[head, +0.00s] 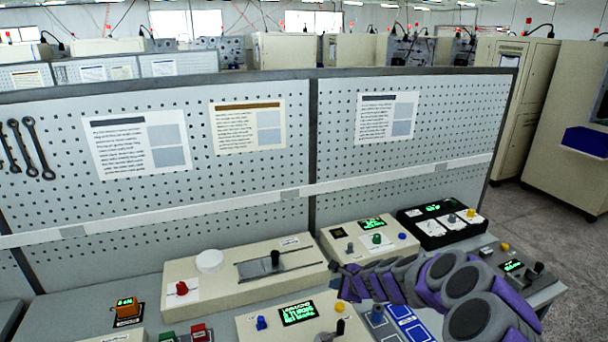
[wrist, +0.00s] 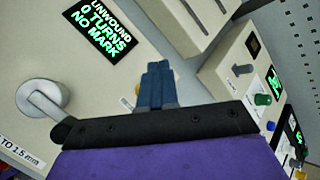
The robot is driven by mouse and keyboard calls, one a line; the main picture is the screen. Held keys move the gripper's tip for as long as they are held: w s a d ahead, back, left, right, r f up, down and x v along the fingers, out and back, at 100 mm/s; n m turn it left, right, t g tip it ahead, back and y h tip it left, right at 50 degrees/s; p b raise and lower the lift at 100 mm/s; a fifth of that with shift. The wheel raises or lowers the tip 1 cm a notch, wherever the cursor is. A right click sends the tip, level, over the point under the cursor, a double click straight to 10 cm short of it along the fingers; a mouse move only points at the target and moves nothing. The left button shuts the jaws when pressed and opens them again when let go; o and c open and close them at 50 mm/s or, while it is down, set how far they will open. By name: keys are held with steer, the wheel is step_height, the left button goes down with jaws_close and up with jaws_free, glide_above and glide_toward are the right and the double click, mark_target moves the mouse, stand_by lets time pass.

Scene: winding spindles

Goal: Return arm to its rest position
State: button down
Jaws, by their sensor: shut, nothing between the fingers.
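My gripper (wrist: 155,70) shows in the wrist view as two blue-grey fingers pressed together, shut and empty. It is above a beige unit whose display (wrist: 103,30) reads "UNWOUND 0 TURNS NO MARK". A yellow knob (wrist: 127,103) is partly hidden beside the fingers; I cannot tell whether they touch it. A metal crank (wrist: 45,95) lies to the left of the fingers. In the head view my purple and grey arm reaches in from the lower right, low over the bench; I cannot make out the fingertips there.
A beige unit with a slider (head: 275,262) and white disc (head: 209,261) stands left of my arm. A black box (head: 440,222) and a green-knobbed unit (head: 367,238) stand behind it. A pegboard (head: 200,200) closes the bench's back. The air above the bench is clear.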

steer(key=s+a+r+n+g+y, duration=0.2)
steer(key=s+a+r+n, duration=0.4)
steer(key=s+a+r, duration=0.25)
steer(key=s+a+r+n+g, duration=0.2)
steer(key=s+r+n, duration=0.15)
steer(key=s, duration=0.35)
steer(key=s+a+r+n+g, duration=0.1)
steer(key=s+r+n, duration=0.25)
steer(key=s, duration=0.25)
steer(key=s+d+n+g+h, duration=0.2)
steer(key=s+d, duration=0.4)
steer(key=s, duration=0.8)
steer(key=s+d+f+n+g+h, duration=0.1)
steer(key=s+d+n+h, duration=0.3)
steer(key=s, duration=1.1)
steer(key=d+g+h, duration=0.1)
steer(key=d, duration=0.2)
steer(key=shift+s+d+n+g, duration=0.2)
steer(key=shift+n+g, duration=0.1)
steer(key=shift+n, duration=0.1)
